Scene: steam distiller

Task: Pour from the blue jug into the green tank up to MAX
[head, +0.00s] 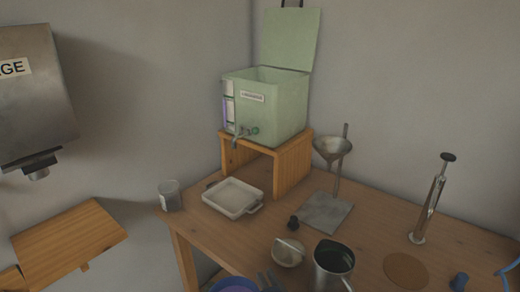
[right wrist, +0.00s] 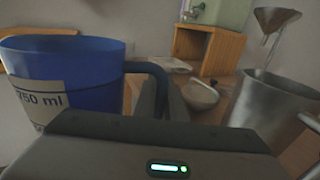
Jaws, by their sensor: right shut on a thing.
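The green tank (head: 285,118) stands on a wooden stand with its lid (head: 290,40) raised. It has a tap low on its front and a pale gauge strip at its left edge; the MAX mark is too small to read. The blue jug (head: 235,284) shows only in part at the bottom edge of the head view. In the right wrist view the blue jug (right wrist: 70,75) is upright, with a label reading 750 ml. My right gripper (right wrist: 162,98) is shut on the jug's handle; its fingers (head: 267,280) also show in the head view. The jug's contents are hidden. My left gripper is out of view.
A metal pitcher (head: 332,268) and a white bowl (head: 288,254) stand close to the right of my right gripper. A white tray (head: 232,198) lies before the wooden stand (head: 291,170). A funnel on a stand (head: 332,148) is right of the tank.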

